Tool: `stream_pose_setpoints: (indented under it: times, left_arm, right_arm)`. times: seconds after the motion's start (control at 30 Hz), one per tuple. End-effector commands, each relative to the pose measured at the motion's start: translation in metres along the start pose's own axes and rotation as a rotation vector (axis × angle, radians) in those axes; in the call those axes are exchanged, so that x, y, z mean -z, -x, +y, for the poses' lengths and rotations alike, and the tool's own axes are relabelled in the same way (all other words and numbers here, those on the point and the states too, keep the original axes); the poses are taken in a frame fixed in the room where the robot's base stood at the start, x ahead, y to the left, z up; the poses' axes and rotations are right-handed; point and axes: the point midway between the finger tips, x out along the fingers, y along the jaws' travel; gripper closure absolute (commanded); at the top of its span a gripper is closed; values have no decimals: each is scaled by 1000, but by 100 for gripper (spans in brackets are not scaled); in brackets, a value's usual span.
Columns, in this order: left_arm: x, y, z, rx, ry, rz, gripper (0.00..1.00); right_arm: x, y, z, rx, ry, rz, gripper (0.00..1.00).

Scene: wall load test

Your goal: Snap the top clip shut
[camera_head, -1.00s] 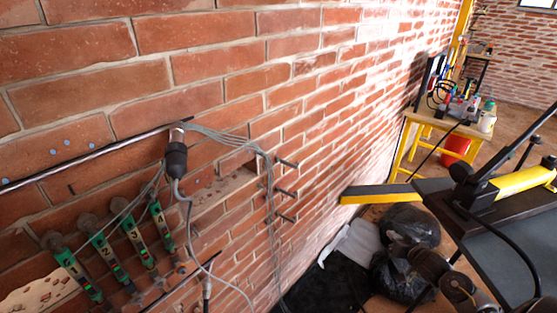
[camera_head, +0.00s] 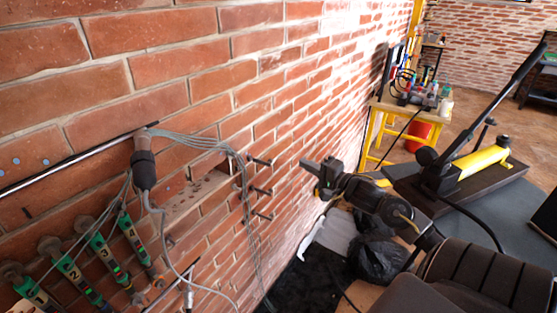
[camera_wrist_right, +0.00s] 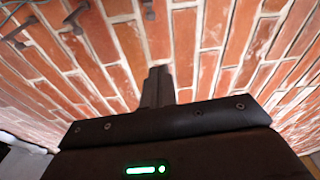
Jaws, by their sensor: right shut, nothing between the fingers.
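Three dark clips stick out of the brick wall in a column, beside a hanging bundle of grey cables (camera_head: 247,195). The top clip (camera_head: 260,161) is the highest; whether it is open or shut is too small to tell. My right gripper (camera_head: 311,166) is to the right of the clips, at about the top clip's height in the picture, apart from them. In the right wrist view its fingers (camera_wrist_right: 157,84) are together and empty, pointing at bare brick. Dark pegs, likely the clips, show at that view's upper left (camera_wrist_right: 76,17). My left gripper is out of view.
Numbered green gauges (camera_head: 75,275) and a dark cable connector (camera_head: 144,168) are on the wall at left. Black bags (camera_head: 378,258) lie below my right arm. A yellow table (camera_head: 400,115) stands behind.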

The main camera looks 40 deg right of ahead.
Motion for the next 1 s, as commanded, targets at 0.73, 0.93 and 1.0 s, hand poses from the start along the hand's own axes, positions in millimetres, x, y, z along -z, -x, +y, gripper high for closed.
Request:
stream_pose_setpoints:
  times: [0.73, 0.93, 1.0]
  left_arm:
    - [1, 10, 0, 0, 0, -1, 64]
    - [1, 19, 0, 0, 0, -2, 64]
    - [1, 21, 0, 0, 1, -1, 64]
  right_arm:
    - [3, -85, -2, 2, 1, 6, 100]
    - [-16, -92, -1, -3, 1, 2, 100]
    - [-24, -90, -1, -2, 2, 2, 100]
